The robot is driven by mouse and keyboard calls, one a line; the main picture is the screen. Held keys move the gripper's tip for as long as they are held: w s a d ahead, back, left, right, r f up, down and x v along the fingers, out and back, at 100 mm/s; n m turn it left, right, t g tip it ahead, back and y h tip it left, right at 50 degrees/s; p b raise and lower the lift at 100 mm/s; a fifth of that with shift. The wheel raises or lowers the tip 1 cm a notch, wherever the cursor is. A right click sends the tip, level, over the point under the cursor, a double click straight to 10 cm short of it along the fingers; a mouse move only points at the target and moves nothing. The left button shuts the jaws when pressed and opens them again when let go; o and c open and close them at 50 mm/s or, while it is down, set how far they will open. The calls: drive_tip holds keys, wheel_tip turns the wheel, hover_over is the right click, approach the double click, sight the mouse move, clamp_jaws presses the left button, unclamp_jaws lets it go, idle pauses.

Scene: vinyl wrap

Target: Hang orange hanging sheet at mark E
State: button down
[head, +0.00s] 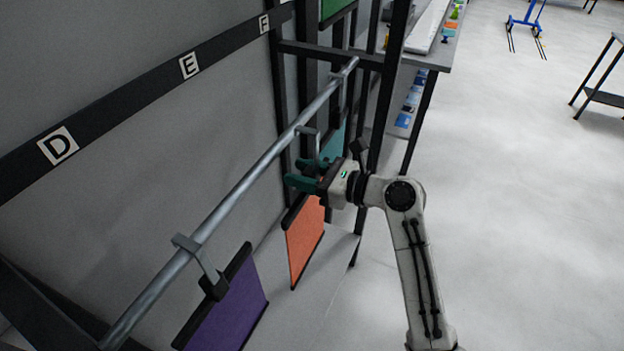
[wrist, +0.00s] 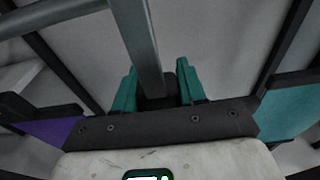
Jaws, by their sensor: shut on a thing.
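The orange hanging sheet (head: 304,241) hangs upright below my gripper (head: 303,173) in the head view, between the purple and teal sheets. My gripper is shut on the dark block at the foot of its grey hanger (head: 308,131). In the wrist view the hanger shank (wrist: 146,55) runs up from between the teal fingers of my gripper (wrist: 156,90); the orange cloth is hidden there. The hanger's hook is at the metal rail (head: 238,192), apparently over it; I cannot tell whether it rests on it. Mark E (head: 188,65) is on the wall strip, roughly across from this hook.
A purple sheet (head: 228,311) hangs on the rail nearer, by mark D (head: 58,146). A teal sheet (head: 333,146) hangs just beyond my gripper. Mark F (head: 264,23) is farther along. Dark frame posts and a shelf stand behind; the floor at right is open.

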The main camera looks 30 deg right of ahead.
drive_tip(key=shift+f+b+x, duration=0.2)
drive_tip(key=shift+b+x, duration=0.6)
drive_tip(key=shift+x, duration=0.45)
drive_tip(key=shift+f+b+x, duration=0.25)
drive_tip(key=shift+b+x, duration=0.5)
drive_tip(key=shift+x, duration=0.55)
drive_tip(key=c, duration=0.6)
unclamp_jaws()
drive_tip(key=shift+s, duration=0.1)
drive_tip(key=shift+o, duration=0.2)
drive_tip(key=shift+d, duration=0.1)
